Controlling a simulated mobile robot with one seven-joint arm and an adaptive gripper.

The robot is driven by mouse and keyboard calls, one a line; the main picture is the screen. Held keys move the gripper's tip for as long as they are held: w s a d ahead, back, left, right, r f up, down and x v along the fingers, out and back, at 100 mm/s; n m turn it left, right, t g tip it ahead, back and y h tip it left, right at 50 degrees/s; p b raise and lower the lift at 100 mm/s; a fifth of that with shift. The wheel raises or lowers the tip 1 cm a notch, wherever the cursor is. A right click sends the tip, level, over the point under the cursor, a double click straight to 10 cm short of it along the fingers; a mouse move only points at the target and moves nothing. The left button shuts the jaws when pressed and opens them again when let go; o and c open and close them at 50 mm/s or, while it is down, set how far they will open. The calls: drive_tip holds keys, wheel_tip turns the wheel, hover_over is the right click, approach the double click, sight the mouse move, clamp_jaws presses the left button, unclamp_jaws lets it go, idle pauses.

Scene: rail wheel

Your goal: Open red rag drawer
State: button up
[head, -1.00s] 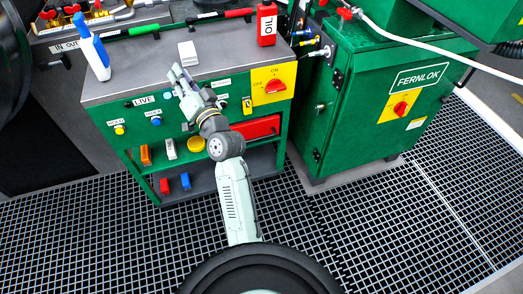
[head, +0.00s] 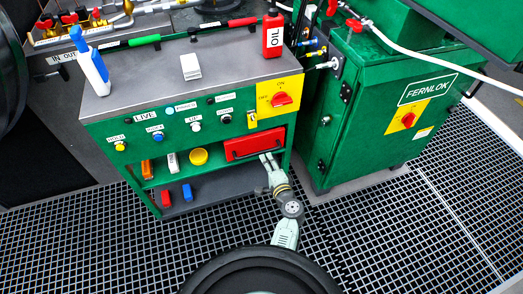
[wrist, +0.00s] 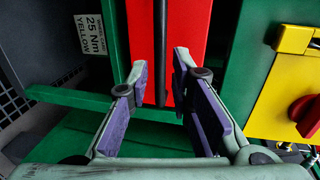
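The red rag drawer (head: 255,143) sits in the upper right shelf bay of the green cabinet, under the yellow switch plate. It looks closed. In the wrist view its red front (wrist: 190,30) appears turned on its side, with a long thin dark handle bar (wrist: 160,45) running along it. My gripper (head: 268,160) is at the lower right part of the drawer front. In the wrist view my gripper (wrist: 162,68) is open, with one purple-padded finger on each side of the handle bar. I cannot tell whether either finger touches it.
A yellow round item (head: 198,157) and small orange and white boxes stand left of the drawer. Red and blue blocks (head: 187,192) lie on the lower shelf. The red rotary switch (head: 282,99) is above. The green FERNLOK cabinet (head: 365,120) stands close on the right.

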sight(262, 153)
drive_tip(key=x, duration=0.6)
drive_tip(key=shift+w+a, duration=0.1)
drive_tip(key=shift+w, duration=0.1)
clamp_jaws()
idle(0.5)
